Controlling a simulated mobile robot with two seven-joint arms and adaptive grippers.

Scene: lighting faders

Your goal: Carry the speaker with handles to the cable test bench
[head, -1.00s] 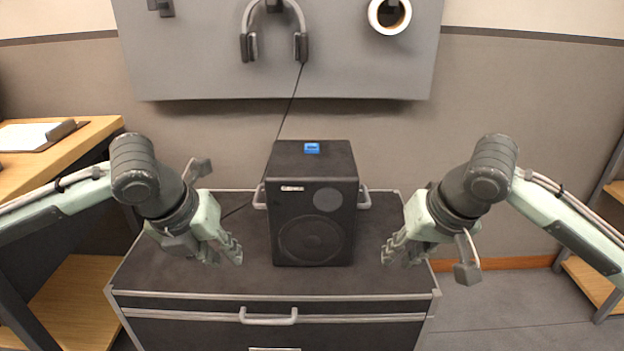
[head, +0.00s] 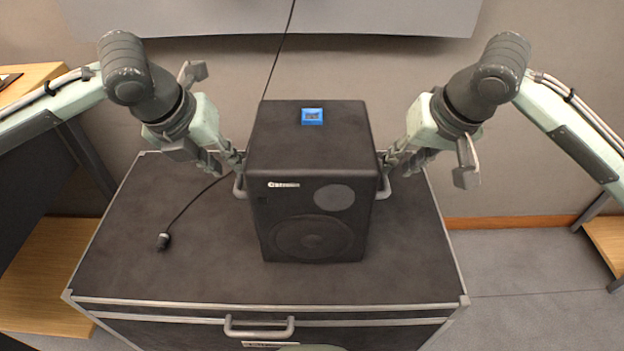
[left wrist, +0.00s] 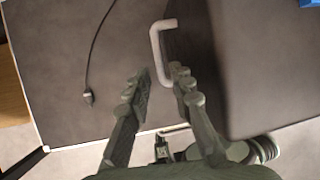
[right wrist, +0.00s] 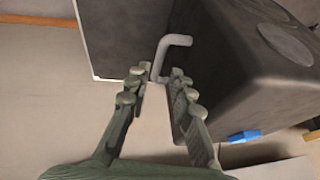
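The black speaker (head: 312,185) stands upright on a dark-topped drawer cabinet (head: 150,275), with a grey handle on each side and a blue item (head: 312,116) on top. My left gripper (head: 232,172) is open beside the left handle (head: 240,187). In the left wrist view its fingers (left wrist: 158,82) are apart and the left handle (left wrist: 156,45) lies just beyond their tips. My right gripper (head: 388,170) is at the right handle (head: 384,187). In the right wrist view its open fingers (right wrist: 160,78) are on either side of the handle's near end (right wrist: 165,52). The cable test bench cannot be identified.
A black cable with a plug (head: 163,241) lies on the cabinet left of the speaker. A grey wall panel (head: 400,15) is behind. A wooden desk (head: 35,85) stands at left, a wooden shelf (head: 608,238) at right. Floor (head: 530,300) is clear at right.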

